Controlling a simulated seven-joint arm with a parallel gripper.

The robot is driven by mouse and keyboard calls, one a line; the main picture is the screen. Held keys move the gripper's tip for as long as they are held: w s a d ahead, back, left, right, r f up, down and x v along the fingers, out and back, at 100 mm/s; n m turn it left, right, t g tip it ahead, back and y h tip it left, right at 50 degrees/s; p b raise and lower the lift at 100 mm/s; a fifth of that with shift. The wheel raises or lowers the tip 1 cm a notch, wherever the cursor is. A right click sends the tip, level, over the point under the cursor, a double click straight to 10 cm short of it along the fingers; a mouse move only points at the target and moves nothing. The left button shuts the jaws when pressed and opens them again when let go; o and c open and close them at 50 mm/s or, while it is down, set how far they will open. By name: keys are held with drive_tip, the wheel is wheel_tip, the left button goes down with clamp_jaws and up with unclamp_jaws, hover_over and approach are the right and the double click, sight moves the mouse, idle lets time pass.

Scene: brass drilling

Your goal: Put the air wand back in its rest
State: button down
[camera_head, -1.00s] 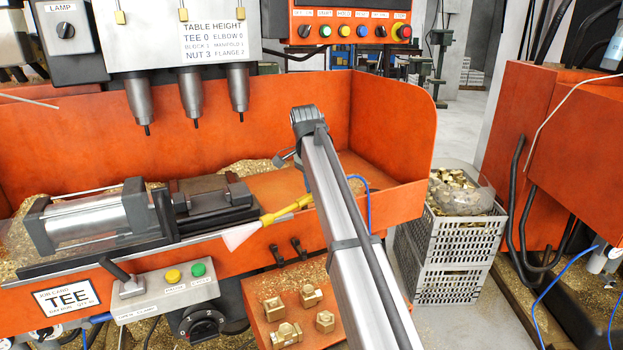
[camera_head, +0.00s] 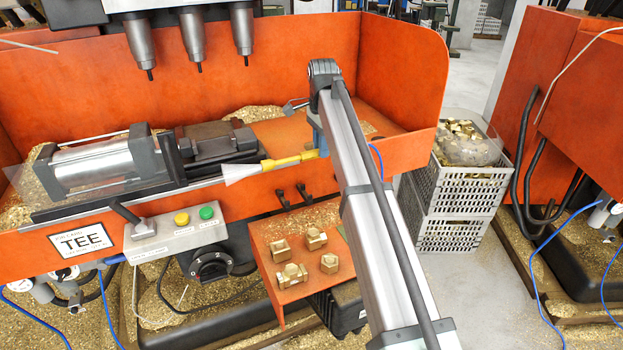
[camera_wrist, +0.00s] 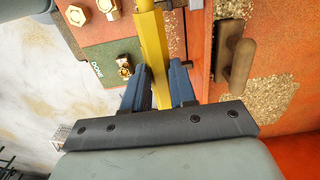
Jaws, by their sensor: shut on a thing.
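The air wand is a yellow tube (camera_head: 286,161) with a pale cone-shaped nozzle (camera_head: 240,173) pointing left. It is held nearly level, seen in front of the orange tray's front edge. My gripper is shut on it; in the wrist view the blue fingers (camera_wrist: 157,90) stand on both sides of the yellow tube (camera_wrist: 151,40). In the head view my arm hides most of the gripper. Two dark pegs (camera_head: 292,194) stick out of the tray's front below the wand and look like the rest.
An orange shelf (camera_head: 284,232) with several brass fittings lies below the pegs. The control box (camera_head: 178,233) is to the left. A vise (camera_head: 205,145) and chips are in the tray. Stacked crates (camera_head: 455,190) stand to the right. A blue hose (camera_head: 377,160) hangs beside my arm.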

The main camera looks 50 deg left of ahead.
wheel_tip(320, 180, down, 12)
idle(0.6)
drive_tip(key=shift+f, duration=0.25)
drive_tip(key=c, duration=0.9)
unclamp_jaws()
wheel_tip(320, 180, up, 12)
drive_tip(key=shift+r, duration=0.15)
drive_tip(key=shift+d, duration=0.1)
